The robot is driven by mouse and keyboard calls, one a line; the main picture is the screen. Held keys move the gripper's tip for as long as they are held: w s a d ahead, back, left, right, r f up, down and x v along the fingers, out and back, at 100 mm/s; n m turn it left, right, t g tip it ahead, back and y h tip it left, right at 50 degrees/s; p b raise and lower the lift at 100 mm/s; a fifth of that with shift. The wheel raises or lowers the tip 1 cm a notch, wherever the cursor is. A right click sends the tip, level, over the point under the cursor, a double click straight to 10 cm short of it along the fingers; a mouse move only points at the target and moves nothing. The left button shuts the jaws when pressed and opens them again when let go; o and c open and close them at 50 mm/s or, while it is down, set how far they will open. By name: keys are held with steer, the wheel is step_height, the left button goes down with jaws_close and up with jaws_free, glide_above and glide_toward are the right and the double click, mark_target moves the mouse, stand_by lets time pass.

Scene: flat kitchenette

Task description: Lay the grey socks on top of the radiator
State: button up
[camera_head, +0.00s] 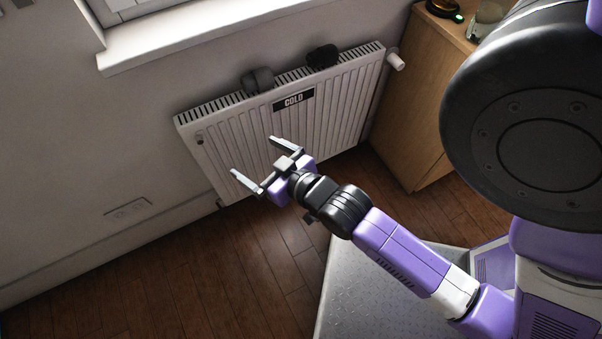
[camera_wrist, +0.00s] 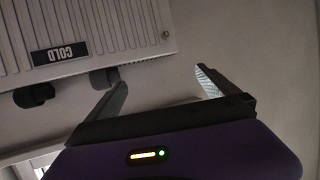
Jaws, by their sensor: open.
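A dark grey bundle (camera_head: 258,80), which looks like the grey socks, lies on top of the white radiator (camera_head: 225,140), left of the COLD label, and hangs slightly over its front edge. In the wrist view, which is upside down, the grey bundle (camera_wrist: 98,78) is partly hidden by a finger. My gripper (camera_head: 252,157) is open and empty in front of the radiator, below and apart from the bundle. Its spread fingers (camera_wrist: 158,70) also show in the wrist view with nothing between them.
A black bundle (camera_head: 323,57) lies on the radiator top to the right. A white valve (camera_head: 395,61) sticks out at the radiator's right end. A wooden cabinet (camera_head: 415,120) stands to the right, and a window sill (camera_head: 190,35) is above left. The wooden floor (camera_head: 180,285) is clear.

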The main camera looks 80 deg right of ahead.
steer(key=s+a+r+n+t+y, duration=0.1)
steer(key=s+a+r+n+y, duration=0.2)
steer(key=s+a, duration=0.3)
steer(key=s+a+r+n+t+y, duration=0.1)
steer(key=s+a+r+n+y, duration=0.2)
steer(key=s+a+r, duration=0.3)
steer(key=s+a, duration=0.1)
steer(key=a, duration=0.2)
steer(key=shift+t+y, duration=0.3)
steer(key=shift+y, duration=0.1)
